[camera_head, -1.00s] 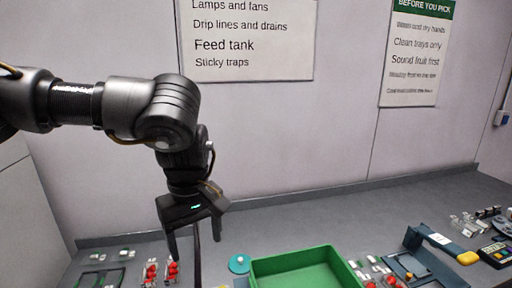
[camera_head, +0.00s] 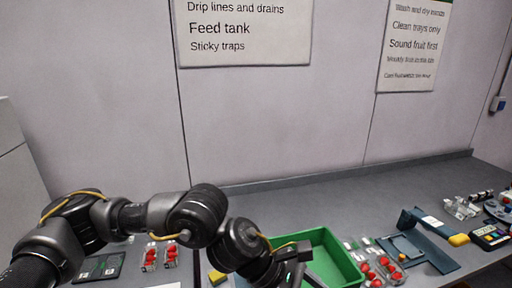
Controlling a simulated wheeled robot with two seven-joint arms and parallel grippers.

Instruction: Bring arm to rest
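My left arm comes in from the lower left and bends across the bench. My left gripper (camera_head: 296,272) is at its end, low in the picture, in front of the left part of the green tray (camera_head: 345,256). Its fingers are cut off or hidden at the bottom edge, so I cannot tell whether it is open or holds anything. My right gripper is not in view.
Punnets of red berries (camera_head: 160,256) stand left of the tray beside a dark rack (camera_head: 99,268). More berry punnets (camera_head: 380,268) are right of it. A blue stand (camera_head: 430,243) and a keypad device (camera_head: 490,237) lie farther right. The bench's back strip is clear.

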